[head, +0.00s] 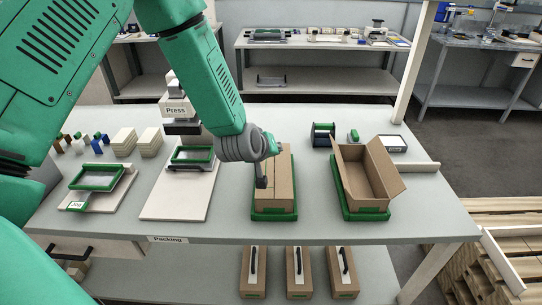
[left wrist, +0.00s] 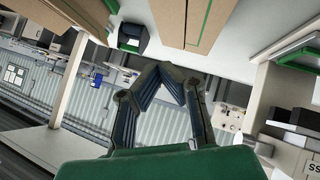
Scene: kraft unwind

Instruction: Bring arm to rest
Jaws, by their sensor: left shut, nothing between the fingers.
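My left arm is green and comes in from the left of the head view. Its dark left gripper (head: 262,182) hangs over the closed cardboard box (head: 281,190) in the middle of the packing table (head: 230,220). I cannot tell whether it touches the box. In the left wrist view the fingers of this gripper (left wrist: 160,72) meet at their tips, with nothing between them. Cardboard (left wrist: 152,18) shows at the top of that view. My right gripper is in neither view.
An open box (head: 366,172) stands in a green tray at the right. The Press (head: 176,108), a Jig (head: 92,180) and pale block stacks (head: 123,141) are at the left. Several handled boxes (head: 299,272) sit on the lower shelf. A white post (head: 416,60) rises at the back right.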

